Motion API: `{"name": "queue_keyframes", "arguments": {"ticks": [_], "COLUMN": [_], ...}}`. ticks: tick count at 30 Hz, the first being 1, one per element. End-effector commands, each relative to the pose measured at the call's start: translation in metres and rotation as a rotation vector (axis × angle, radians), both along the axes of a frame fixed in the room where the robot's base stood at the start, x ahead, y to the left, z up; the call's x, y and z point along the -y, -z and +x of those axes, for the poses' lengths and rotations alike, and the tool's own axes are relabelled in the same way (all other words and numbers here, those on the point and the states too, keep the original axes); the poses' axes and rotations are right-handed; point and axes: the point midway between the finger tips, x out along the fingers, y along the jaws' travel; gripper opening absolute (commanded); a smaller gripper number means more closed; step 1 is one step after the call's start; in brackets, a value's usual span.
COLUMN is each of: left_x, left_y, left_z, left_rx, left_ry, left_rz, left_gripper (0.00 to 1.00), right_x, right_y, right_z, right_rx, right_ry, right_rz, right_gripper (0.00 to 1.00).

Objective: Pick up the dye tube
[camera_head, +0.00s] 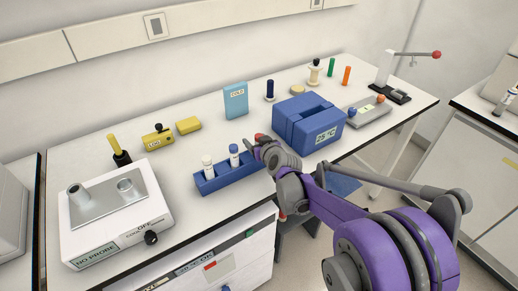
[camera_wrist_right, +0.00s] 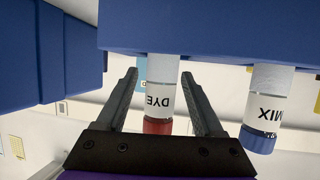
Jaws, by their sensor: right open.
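The dye tube (camera_wrist_right: 158,98) is white with a red cap and a "DYE" label. It stands in the blue tube rack (camera_wrist_right: 210,35), which appears upside down in the right wrist view. My right gripper (camera_wrist_right: 163,85) is open, with one finger on each side of the dye tube and a visible gap to each. In the head view the right gripper (camera_head: 258,146) is at the right end of the rack (camera_head: 226,178). There the red cap (camera_head: 259,136) shows just above it, and most of the tube is hidden. My left gripper is not in view.
A white-capped tube (camera_head: 207,163) stands farther left in the rack. A blue block (camera_head: 308,122) with a temperature label is right of the gripper. A white instrument (camera_head: 115,212) stands at the left.

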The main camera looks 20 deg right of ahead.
Motion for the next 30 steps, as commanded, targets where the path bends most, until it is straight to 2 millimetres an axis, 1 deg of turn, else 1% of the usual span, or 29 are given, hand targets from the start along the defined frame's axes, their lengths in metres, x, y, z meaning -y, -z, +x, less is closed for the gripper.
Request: {"name": "queue_keyframes", "arguments": {"ticks": [1, 5, 6, 8, 9, 12, 20, 23, 26, 30], "left_x": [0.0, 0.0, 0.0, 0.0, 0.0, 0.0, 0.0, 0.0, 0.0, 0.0], "left_y": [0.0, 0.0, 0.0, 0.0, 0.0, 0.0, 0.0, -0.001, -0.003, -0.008], "left_z": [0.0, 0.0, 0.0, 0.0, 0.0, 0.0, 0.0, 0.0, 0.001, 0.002], "left_rx": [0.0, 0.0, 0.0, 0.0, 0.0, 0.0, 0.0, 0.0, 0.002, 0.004], "left_ry": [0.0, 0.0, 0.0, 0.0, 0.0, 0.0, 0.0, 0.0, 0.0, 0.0], "left_rz": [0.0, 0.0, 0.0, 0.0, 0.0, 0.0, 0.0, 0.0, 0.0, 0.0], "left_gripper": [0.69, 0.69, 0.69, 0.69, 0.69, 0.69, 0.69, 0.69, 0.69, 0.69], "right_x": [0.0, 0.0, 0.0, 0.0, 0.0, 0.0, 0.0, 0.0, 0.0, 0.0], "right_y": [0.0, 0.0, 0.0, 0.0, 0.0, 0.0, 0.0, -0.003, -0.015, -0.043], "right_z": [0.0, 0.0, 0.0, 0.0, 0.0, 0.0, 0.0, 0.0, 0.0, 0.0], "right_rx": [0.0, 0.0, 0.0, 0.0, 0.0, 0.0, 0.0, 0.0, 0.0, 0.001], "right_ry": [0.0, 0.0, 0.0, 0.0, 0.0, 0.0, 0.0, 0.0, 0.0, 0.0], "right_rz": [0.0, 0.0, 0.0, 0.0, 0.0, 0.0, 0.0, 0.0, 0.0, 0.0], "right_gripper": [0.64, 0.4, 0.33, 0.22, 0.15, 0.0, 0.0, 0.0, 0.0, 0.0]}}
